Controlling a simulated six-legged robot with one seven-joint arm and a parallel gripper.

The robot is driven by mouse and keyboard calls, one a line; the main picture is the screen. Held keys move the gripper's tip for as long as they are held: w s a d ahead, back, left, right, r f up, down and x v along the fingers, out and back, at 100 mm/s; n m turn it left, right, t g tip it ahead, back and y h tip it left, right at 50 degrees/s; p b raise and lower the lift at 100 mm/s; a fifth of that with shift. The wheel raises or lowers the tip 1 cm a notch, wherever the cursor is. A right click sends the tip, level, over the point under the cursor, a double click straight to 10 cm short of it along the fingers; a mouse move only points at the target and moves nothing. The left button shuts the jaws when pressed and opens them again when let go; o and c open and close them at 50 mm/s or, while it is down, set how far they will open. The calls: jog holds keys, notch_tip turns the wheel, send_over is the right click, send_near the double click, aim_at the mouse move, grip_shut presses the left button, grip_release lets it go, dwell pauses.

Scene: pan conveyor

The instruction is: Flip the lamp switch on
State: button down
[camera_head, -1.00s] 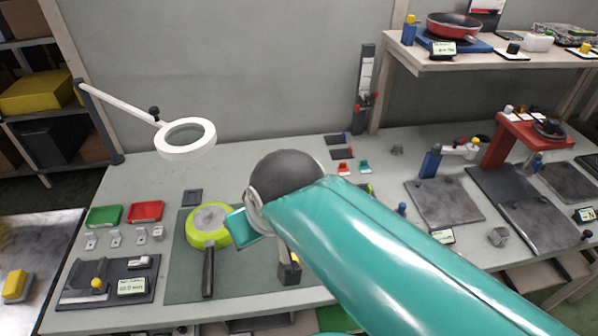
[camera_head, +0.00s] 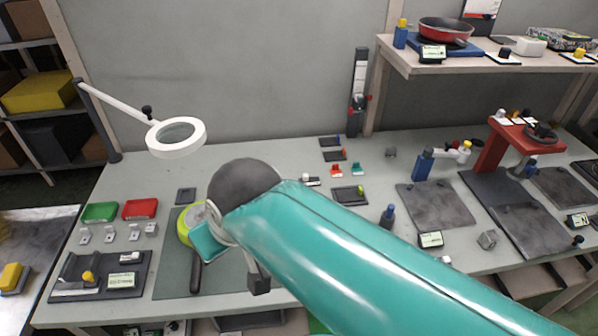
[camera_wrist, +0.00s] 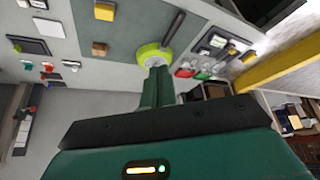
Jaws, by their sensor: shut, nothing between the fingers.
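The white ring lamp (camera_head: 176,138) hangs on a jointed arm at the left of the bench. A small dark knob (camera_head: 147,112) sits at its joint; I cannot tell whether this is the switch, and no other switch is clear. My gripper (camera_wrist: 158,72) is shut and empty in the wrist view, pointing towards the lime-green pan (camera_wrist: 148,50). In the head view my arm hides much of the pan, and the fingertips are not clear there. My gripper is apart from the lamp, which is farther back and left. I cannot make out the lamp in the wrist view.
Green (camera_head: 100,212) and red (camera_head: 140,209) trays lie at the bench's left, with several small metal parts in front. A red stand (camera_head: 492,150) and dark plates fill the right. A shelf (camera_head: 440,66) stands at the back right. The bench below the lamp is mostly clear.

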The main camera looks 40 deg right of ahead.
jog(key=w+d+f+n+g, duration=0.1)
jog(key=w+d+n+g, duration=0.35)
jog(key=w+d, duration=1.3)
jog(key=w+d+f+n+y, duration=0.1)
jog(key=w+d+f+n, duration=0.2)
jog(key=d+f, duration=0.3)
jog(key=w+d+f+n+t+y, duration=0.1)
jog(key=d+f, duration=0.6)
jog(key=d, duration=0.7)
jog(key=w+n+y, duration=0.1)
jog(key=w+n, duration=0.1)
jog(key=shift+w+d+f+n, duration=0.15)
jog(key=shift+w+d+n, duration=0.1)
jog(key=shift+n, duration=0.1)
